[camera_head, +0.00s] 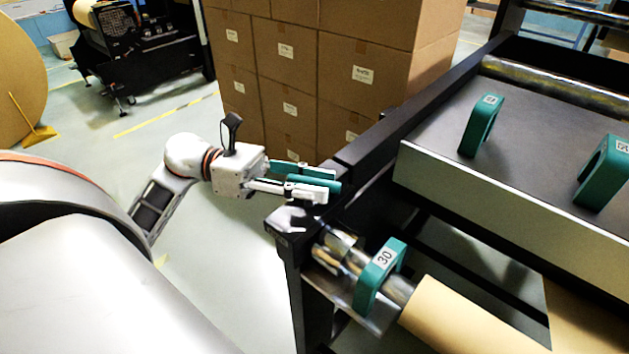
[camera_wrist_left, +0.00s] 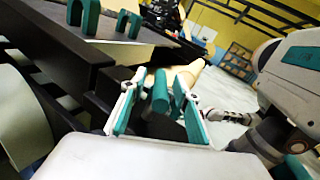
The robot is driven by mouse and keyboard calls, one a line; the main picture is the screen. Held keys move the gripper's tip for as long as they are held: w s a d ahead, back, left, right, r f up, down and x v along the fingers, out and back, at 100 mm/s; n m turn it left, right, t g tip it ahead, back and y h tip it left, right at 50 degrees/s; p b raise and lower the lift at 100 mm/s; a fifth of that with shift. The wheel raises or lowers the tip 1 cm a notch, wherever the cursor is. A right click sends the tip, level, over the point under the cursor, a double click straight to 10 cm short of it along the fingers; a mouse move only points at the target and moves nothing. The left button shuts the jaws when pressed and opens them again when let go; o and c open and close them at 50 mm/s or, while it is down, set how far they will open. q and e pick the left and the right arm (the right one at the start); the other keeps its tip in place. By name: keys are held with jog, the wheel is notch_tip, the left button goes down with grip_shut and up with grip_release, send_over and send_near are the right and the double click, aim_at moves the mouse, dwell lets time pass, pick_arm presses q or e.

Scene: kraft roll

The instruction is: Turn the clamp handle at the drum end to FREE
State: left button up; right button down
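My left gripper (camera_head: 322,190) is above the dark corner post of the roll frame, its fingers pointing right. In the left wrist view its two teal-padded fingers (camera_wrist_left: 158,115) stand apart, with a teal bar-like part (camera_wrist_left: 159,92) seen between them. I cannot tell whether that part is within their reach. Below and right of the gripper, a shiny metal shaft end (camera_head: 335,250) carries a teal ring marked 30 (camera_head: 378,275), beside a kraft roll (camera_head: 455,318). I cannot clearly make out a clamp handle or a FREE mark. My right gripper is not visible.
A dark frame beam (camera_head: 420,110) runs beside a grey table (camera_head: 540,115) with teal ring-shaped pieces (camera_head: 480,125) on it. Stacked cardboard boxes (camera_head: 310,75) stand behind the gripper. A dark machine (camera_head: 140,50) is at the back left. Open floor lies left of the frame.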

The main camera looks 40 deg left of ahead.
pick_arm(q)
jog(key=shift+w+d, duration=0.1)
grip_shut()
jog(key=shift+f+m+g+b, duration=0.4)
jog(key=shift+f+g+b, duration=0.15)
jog(key=shift+b, duration=0.65)
jog(key=shift+g+h+b, duration=0.3)
jog(key=shift+g+b, duration=0.15)
jog(key=shift+b, duration=0.1)
jog(key=shift+m+g+b, duration=0.5)
jog(key=shift+b, duration=0.1)
jog(key=shift+r+m+g+b, duration=0.1)
jog(key=shift+m+g+b, duration=0.3)
jog(key=shift+g+b, duration=0.3)
jog(key=shift+s+r+m+g+h+b, duration=0.2)
jog(key=shift+r+m+g+h+b, duration=0.1)
jog(key=shift+r+g, duration=0.1)
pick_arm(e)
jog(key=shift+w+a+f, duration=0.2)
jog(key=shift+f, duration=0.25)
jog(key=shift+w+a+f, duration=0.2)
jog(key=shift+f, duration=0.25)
